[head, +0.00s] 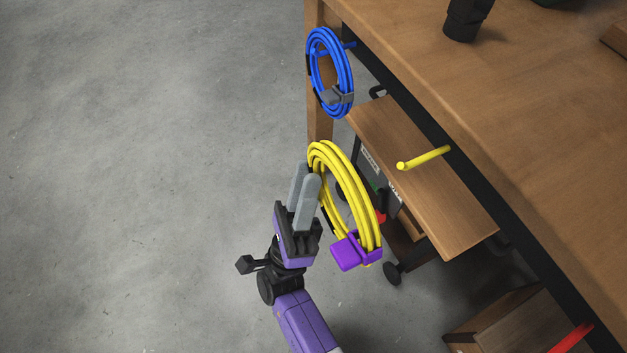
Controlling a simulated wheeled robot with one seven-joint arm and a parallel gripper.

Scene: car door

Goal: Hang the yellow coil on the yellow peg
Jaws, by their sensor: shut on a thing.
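The yellow coil (366,198) hangs in the air as an upright, slightly tilted loop, with a purple clip (349,252) at its lower end. My gripper (305,178) is at the coil's left side, its grey fingers shut on the coil near the upper left. The exact grip spot is partly hidden by the fingers. The yellow peg (427,157) sticks out leftward from the table's front edge. It is bare, to the upper right of the coil, and the two are apart in the picture.
A blue coil (342,70) hangs on a blue peg (349,44) by the wooden table's (500,75) far leg. A red peg (570,338) is at the lower right. A wheeled wooden cart (455,215) stands under the edge. The grey floor on the left is clear.

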